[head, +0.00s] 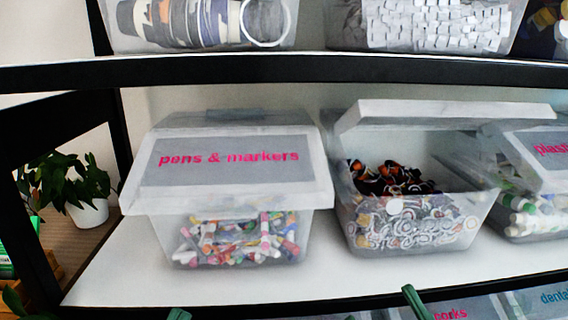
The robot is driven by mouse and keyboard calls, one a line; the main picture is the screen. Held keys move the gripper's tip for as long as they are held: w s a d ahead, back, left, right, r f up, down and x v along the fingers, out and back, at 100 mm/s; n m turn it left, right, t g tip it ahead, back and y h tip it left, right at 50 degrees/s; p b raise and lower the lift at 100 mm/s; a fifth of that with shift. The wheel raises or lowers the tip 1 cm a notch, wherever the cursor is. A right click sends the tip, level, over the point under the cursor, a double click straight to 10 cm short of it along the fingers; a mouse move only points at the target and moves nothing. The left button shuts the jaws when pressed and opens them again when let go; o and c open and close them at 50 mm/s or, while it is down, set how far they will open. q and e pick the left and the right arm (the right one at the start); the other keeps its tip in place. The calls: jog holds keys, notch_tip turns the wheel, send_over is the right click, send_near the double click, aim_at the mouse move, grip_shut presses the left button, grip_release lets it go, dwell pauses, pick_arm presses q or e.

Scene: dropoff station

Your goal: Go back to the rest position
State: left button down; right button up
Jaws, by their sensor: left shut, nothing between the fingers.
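The tip of my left gripper (178,314) is a small green piece at the bottom edge, left of the middle. It is shut and empty, below the shelf's front edge and apart from the bins. Another green tip, apparently my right gripper (416,302), slants up from the bottom edge, right of the middle. It overlaps the lower row of bins in the picture; I cannot tell whether it is open or shut. The arms behind both tips are out of view.
A white shelf (110,270) holds a "pens & markers" bin (165,228), an open-lidded bin (470,215) of small round pieces, and a "plastic" bin (545,165). A black shelf edge (300,68) runs above. More bins stand above and below. A potted plant (88,212) stands left.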

pick_arm(q)
jog(key=w+a+f+n+g+y+p, duration=0.2)
jog(key=w+f+n+g+y+p, duration=0.4)
jog(key=p, duration=0.9)
pick_arm(e)
jog(key=w+d+f+m+g+h, duration=0.4)
jog(key=f+m+g+h, duration=0.1)
jog(key=f+m+h, duration=0.5)
pick_arm(q)
jog(key=s+a+f+n+g+y+p, duration=0.1)
jog(key=s+f+g+y+p, duration=0.2)
jog(key=s+f+g+p, duration=0.3)
jog(key=s+f+p, duration=0.4)
jog(key=s+f, duration=0.1)
jog(key=shift+s+a+n+g, duration=0.25)
jog(key=shift+n+g, duration=0.05)
jog(key=shift+g, duration=0.1)
pick_arm(e)
jog(key=s+d+f+m+g+h, duration=0.1)
jog(key=s+f+g+h, duration=0.1)
jog(key=s+f+g, duration=0.5)
notch_tip(320, 180, down, 3)
jog(key=shift+s+r+h, duration=0.1)
jog(key=shift+s+h, duration=0.3)
jog(key=shift+s, duration=0.5)
jog(key=shift+c, duration=0.3)
